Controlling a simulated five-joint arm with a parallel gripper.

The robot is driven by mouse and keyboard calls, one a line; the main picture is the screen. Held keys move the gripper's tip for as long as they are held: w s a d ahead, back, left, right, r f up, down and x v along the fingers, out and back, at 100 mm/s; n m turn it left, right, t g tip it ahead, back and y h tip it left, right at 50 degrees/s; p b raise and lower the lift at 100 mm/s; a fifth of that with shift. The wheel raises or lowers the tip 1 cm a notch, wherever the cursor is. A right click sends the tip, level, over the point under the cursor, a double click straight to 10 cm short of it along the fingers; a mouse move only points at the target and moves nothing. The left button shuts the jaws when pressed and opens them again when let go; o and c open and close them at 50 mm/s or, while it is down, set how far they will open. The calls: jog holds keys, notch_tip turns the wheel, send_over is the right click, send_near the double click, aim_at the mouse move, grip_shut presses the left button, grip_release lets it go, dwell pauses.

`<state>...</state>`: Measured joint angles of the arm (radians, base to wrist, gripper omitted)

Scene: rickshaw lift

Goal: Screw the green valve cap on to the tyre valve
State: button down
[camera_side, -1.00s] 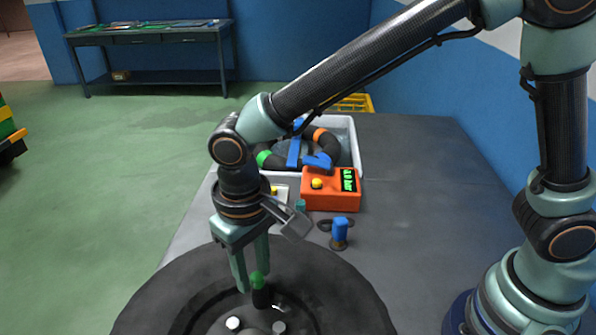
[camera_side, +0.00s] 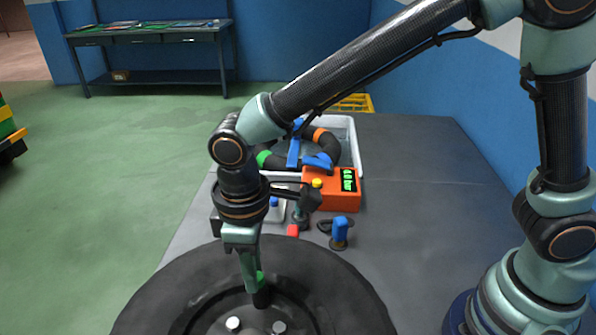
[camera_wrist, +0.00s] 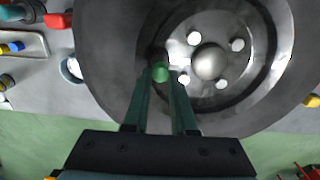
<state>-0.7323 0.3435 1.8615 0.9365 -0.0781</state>
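The green valve cap (camera_side: 260,277) sits at the top of the dark tyre valve (camera_side: 261,298), which stands up from the wheel. The dark tyre (camera_side: 165,300) lies flat on the bench. My gripper (camera_side: 256,282) points down at the cap, with its fingers on either side of it. In the wrist view the cap (camera_wrist: 160,72) shows between the two fingertips of my gripper (camera_wrist: 161,70), which appear closed on it. The valve stem is mostly hidden there. How far the cap is threaded cannot be seen.
An orange gauge box (camera_side: 330,190) with a green display stands behind the wheel. A pale bin (camera_side: 353,140) holding a dark ring and blue parts is behind it. A blue-handled item (camera_side: 340,232) and a red-ended tool (camera_side: 293,230) lie nearer. The bench's right side is clear.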

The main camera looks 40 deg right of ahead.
jog(key=m, duration=1.4)
jog(key=shift+a, duration=0.15)
jog(key=m, duration=0.4)
jog(key=c, duration=1)
grip_release()
